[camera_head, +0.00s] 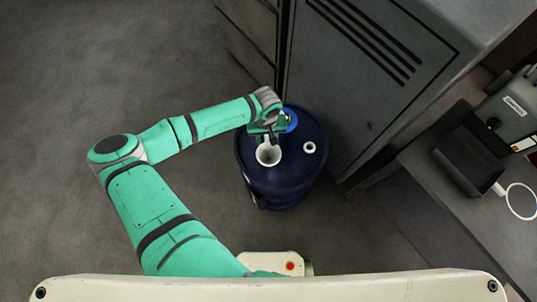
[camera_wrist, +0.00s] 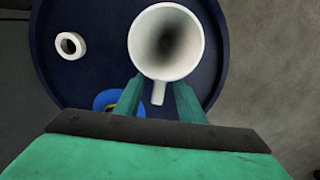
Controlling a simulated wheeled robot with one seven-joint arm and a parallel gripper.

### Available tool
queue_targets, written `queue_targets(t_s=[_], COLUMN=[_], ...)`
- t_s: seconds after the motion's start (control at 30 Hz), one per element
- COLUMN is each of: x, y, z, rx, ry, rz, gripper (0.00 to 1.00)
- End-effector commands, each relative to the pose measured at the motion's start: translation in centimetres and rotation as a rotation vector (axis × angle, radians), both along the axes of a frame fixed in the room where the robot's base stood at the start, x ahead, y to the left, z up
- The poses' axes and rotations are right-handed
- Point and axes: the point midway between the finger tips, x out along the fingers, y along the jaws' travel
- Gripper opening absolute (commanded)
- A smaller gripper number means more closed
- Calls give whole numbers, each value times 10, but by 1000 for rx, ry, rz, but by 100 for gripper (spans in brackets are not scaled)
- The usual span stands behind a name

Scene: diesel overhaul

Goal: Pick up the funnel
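The white funnel (camera_head: 268,157) is on top of the dark blue drum (camera_head: 285,187), its wide mouth facing up. In the wrist view the funnel (camera_wrist: 166,22) is just ahead of my fingertips, with a small white tab (camera_wrist: 158,92) pointing back toward my gripper. My gripper (camera_wrist: 158,84) is open, one green finger on each side of the tab, with a visible gap on both sides. In the head view my gripper (camera_head: 268,134) is over the drum top at the funnel's far edge. The funnel's lower part is hidden.
A white ring-shaped cap (camera_head: 309,147) and a blue round thing (camera_head: 291,119), partly hidden by my gripper, are on the drum. A grey cabinet (camera_head: 350,90) stands close behind it. A bench (camera_head: 460,215) with a dark machine (camera_head: 490,140) is at right. Floor at left is clear.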

Motion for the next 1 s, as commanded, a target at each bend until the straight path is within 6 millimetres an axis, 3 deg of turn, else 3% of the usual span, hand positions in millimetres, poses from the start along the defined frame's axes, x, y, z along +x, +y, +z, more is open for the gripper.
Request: queue_targets(t_s=[0.2,0.37,0.77,1.0], x=[0,0,0,0], y=[0,0,0,-1], z=[-1,-1,2,23], rx=[0,0,0,-1], ry=[0,0,0,-2], rz=[-1,-1,-1,-2], gripper=[36,0,0,0])
